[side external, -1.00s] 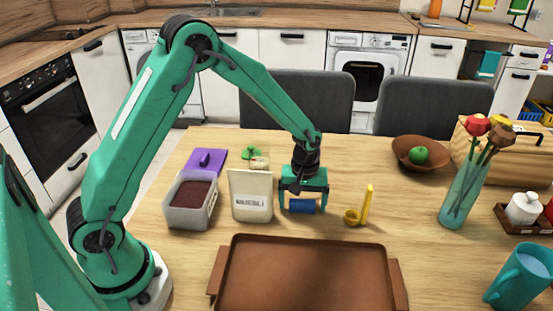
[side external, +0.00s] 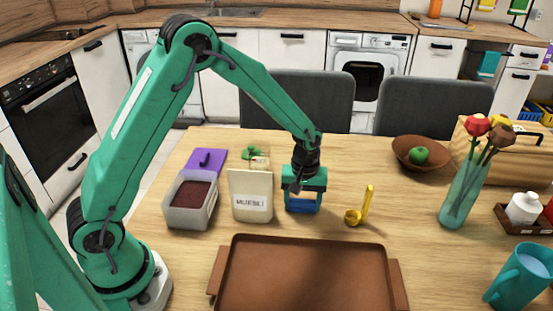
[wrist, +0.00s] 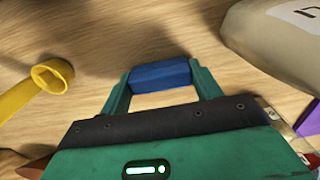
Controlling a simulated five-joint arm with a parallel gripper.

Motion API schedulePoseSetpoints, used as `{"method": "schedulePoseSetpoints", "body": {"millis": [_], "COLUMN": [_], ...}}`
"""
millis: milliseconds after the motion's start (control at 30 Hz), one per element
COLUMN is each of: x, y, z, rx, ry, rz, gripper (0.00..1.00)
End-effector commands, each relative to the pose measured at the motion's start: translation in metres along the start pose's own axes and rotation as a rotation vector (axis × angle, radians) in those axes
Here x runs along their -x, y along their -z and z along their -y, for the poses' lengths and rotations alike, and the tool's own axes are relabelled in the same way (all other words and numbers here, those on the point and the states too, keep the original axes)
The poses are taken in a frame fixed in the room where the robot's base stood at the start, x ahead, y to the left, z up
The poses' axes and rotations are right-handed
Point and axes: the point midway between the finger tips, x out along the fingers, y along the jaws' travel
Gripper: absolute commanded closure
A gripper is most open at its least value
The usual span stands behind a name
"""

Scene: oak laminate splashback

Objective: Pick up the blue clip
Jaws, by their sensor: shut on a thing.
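The blue clip (side external: 300,206) is a small blue block low over or on the table; I cannot tell if it touches the wood. My gripper (side external: 303,204) points down around it and is shut on it. In the wrist view the clip (wrist: 160,75) spans between the two green fingertips of my gripper (wrist: 162,79). In the side view a finger partly covers the clip.
A muesli bag (side external: 252,196) stands close left of my gripper, beside a grey tub (side external: 177,217). A yellow scoop (side external: 354,218) lies to the right. A brown tray (side external: 308,280) is in front. Bare table lies right of the scoop.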

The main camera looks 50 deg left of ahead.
Motion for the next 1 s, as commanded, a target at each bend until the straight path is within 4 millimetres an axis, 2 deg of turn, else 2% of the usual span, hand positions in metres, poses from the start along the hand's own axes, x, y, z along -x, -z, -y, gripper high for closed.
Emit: {"method": "schedulePoseSetpoints", "body": {"millis": [267,400,800,1000], "x": [0.020,0.041,0.082,0.098], "y": [0.000,0.000,-0.070,-0.097], "z": [-0.001,-0.001,-0.011,-0.015], "rx": [0.000,0.000,-0.005,-0.003], "ry": [-0.003,-0.003,-0.002,-0.002], "rz": [-0.002,-0.003,-0.001,-0.001], "gripper": [0.58,0.58,0.58,0.58]}}
